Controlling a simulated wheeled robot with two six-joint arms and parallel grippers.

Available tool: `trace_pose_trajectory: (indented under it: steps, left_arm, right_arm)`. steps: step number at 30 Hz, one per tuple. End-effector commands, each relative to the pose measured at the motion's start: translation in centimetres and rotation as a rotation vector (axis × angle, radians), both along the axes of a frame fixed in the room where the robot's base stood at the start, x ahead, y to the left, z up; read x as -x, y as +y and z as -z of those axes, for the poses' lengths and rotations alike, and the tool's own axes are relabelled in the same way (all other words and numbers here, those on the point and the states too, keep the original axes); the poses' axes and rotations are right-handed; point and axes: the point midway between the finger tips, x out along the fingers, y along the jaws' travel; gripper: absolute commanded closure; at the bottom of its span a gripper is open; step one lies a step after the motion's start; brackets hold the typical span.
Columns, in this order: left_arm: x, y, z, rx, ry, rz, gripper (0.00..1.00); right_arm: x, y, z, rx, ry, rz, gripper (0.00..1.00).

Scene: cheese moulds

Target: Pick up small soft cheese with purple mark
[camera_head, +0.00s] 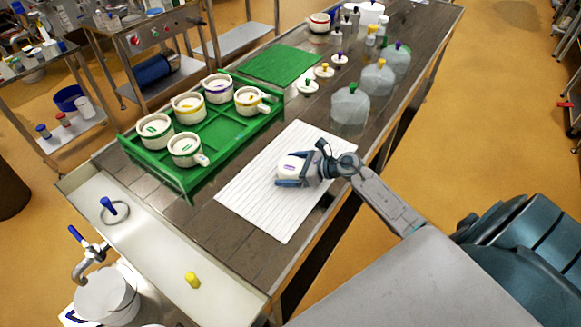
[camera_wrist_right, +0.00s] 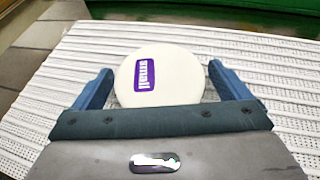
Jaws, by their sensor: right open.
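The small soft cheese (camera_wrist_right: 165,80) is a round cream-white disc with a purple label reading "small". It rests on the white ribbed mat (camera_wrist_right: 275,65). In the head view the cheese (camera_head: 291,167) is on the mat (camera_head: 262,205) near its middle. My right gripper (camera_wrist_right: 158,88) is open, with one blue finger on each side of the cheese. The right finger is close to the cheese's edge; whether either finger touches it I cannot tell. In the head view the right gripper (camera_head: 292,172) is low over the mat. My left gripper is not in view.
A green tray (camera_head: 222,138) with several white moulds stands left of the mat. Several clear domes (camera_head: 350,105) and small coloured-knob lids (camera_head: 324,70) stand behind it. A white sink area (camera_head: 165,245) with a tap is at the front left. A green mat (camera_head: 280,65) lies bare behind.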

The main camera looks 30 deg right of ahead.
Motion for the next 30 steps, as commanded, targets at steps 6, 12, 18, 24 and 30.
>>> trace_pose_trajectory:
  steps: [6, 12, 18, 24, 30]
  left_arm:
    - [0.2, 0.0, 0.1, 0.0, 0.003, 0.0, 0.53]
    - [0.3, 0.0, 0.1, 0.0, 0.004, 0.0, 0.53]
    - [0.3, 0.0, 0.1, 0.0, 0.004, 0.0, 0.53]
    - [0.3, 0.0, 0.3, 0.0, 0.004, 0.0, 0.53]
    - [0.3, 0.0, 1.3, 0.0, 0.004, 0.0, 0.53]
  right_arm:
    - [0.0, 0.0, 0.1, 0.0, 0.0, 0.0, 0.1]
    - [0.0, 0.0, 0.0, 0.0, 0.0, 0.001, 0.44]
    - [0.0, 0.0, 0.0, 0.0, -0.001, 0.001, 0.44]
    - [0.0, -0.1, -0.3, 0.001, -0.002, 0.0, 0.44]
    - [0.0, 0.0, -2.1, 0.004, -0.006, -0.003, 0.44]
